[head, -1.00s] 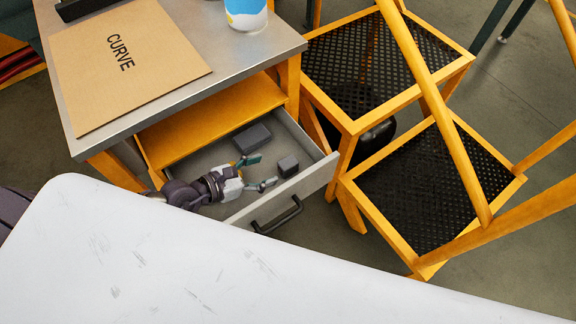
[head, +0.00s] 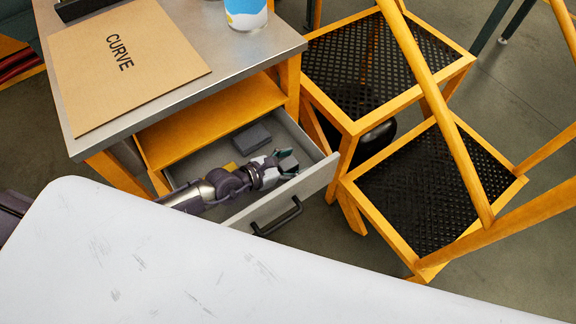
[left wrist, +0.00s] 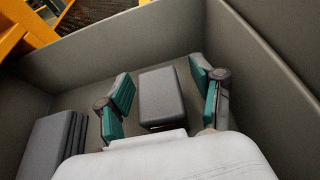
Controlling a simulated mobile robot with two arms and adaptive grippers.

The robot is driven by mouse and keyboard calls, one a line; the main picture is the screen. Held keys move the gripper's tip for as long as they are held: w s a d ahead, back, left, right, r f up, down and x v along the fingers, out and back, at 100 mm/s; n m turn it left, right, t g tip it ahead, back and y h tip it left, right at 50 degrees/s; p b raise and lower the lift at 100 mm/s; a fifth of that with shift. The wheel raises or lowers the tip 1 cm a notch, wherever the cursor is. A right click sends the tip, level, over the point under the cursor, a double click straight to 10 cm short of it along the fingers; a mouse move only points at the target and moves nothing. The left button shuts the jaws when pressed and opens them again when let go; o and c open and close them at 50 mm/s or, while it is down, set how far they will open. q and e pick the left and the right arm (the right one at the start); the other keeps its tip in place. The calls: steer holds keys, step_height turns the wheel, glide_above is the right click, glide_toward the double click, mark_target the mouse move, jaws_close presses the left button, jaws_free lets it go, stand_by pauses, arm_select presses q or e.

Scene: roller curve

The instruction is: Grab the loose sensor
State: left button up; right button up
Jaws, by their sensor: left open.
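The loose sensor appears to be the small dark grey box (left wrist: 160,98) on the drawer floor. In the left wrist view it lies between the two teal fingers of my left gripper (left wrist: 165,97), with a gap on each side. My left gripper (head: 287,160) is open, down inside the open drawer (head: 318,178). In the head view the gripper hides most or all of that box. A larger dark grey block (head: 252,137) lies further back in the drawer; a grey ribbed block (left wrist: 52,143) shows at the left of the left wrist view. My right gripper is not in view.
The drawer walls (left wrist: 262,70) stand close around my left gripper. Above is a metal tabletop (head: 190,95) with a CURVE folder (head: 125,65) and a cup (head: 246,14). Yellow chairs (head: 350,125) stand at right. A white surface (head: 200,260) fills the foreground.

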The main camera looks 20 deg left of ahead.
arm_select(q)
jaws_close()
